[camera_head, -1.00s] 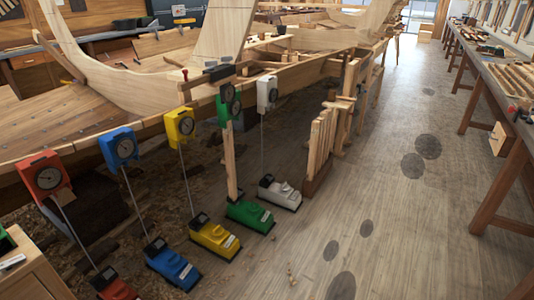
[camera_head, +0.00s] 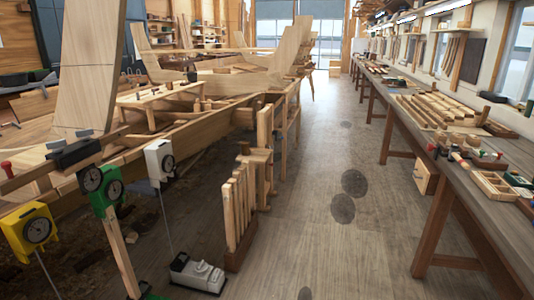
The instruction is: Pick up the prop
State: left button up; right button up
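I cannot tell for sure which piece is the prop. A slim wooden post (camera_head: 122,252) stands tilted under the green dial gauge (camera_head: 106,190) at the hull's edge; its lower end is near the picture's bottom. Several similar upright wooden pieces (camera_head: 238,205) stand side by side in a low wooden rack (camera_head: 240,254) on the floor, right of the hull. Neither of my grippers is in view.
The wooden hull (camera_head: 190,130) fills the left side. A yellow gauge (camera_head: 32,230) and a white gauge (camera_head: 160,160) hang at its edge; a white floor unit (camera_head: 196,274) stands below. A long workbench (camera_head: 455,185) lines the right. The aisle floor (camera_head: 330,165) between is clear.

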aim_at(236, 175)
jog(key=i+l+z, duration=0.1)
jog(key=i+z, duration=0.25)
jog(key=i, duration=1.35)
